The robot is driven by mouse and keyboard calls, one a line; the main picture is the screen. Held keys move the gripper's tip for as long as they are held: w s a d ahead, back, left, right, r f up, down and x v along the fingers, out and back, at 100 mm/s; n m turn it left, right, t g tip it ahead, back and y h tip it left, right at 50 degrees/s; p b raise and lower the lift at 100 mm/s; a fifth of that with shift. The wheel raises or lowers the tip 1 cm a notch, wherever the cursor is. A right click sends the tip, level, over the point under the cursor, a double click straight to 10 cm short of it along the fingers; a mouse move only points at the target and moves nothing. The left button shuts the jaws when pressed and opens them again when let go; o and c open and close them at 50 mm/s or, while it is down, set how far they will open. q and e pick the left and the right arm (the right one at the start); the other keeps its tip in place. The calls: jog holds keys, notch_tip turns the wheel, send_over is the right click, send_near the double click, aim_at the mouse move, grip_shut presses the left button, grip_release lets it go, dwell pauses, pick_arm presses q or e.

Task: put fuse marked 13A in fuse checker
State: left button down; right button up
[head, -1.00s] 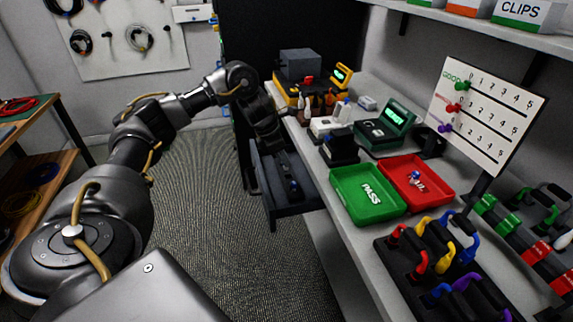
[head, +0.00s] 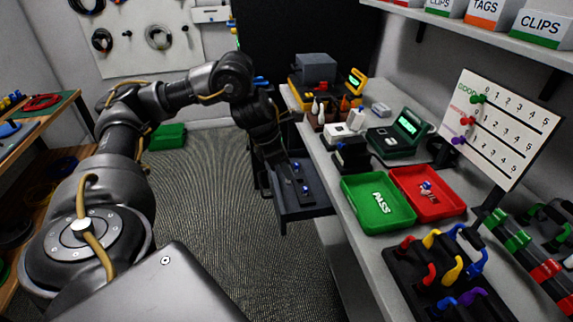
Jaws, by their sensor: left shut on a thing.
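My left gripper (head: 281,160) is at the open dark drawer (head: 308,208), low over its far part. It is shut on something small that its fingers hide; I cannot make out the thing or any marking. Small items with blue parts (head: 305,189) lie in the drawer, too small to read; no 13A mark is legible. A dark green device with a lit screen (head: 411,122) stands on the bench; it may be the fuse checker, but its label cannot be read. My right gripper is not in view.
A green PASS tray (head: 352,207) and a red tray (head: 458,208) with small items in it stand on the bench. A black box (head: 350,153) is near the bench edge. A cable rack (head: 405,277) fills the front, and a score board (head: 505,130) stands at right.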

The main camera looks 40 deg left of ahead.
pick_arm(q)
jog(key=shift+r+p, duration=1.35)
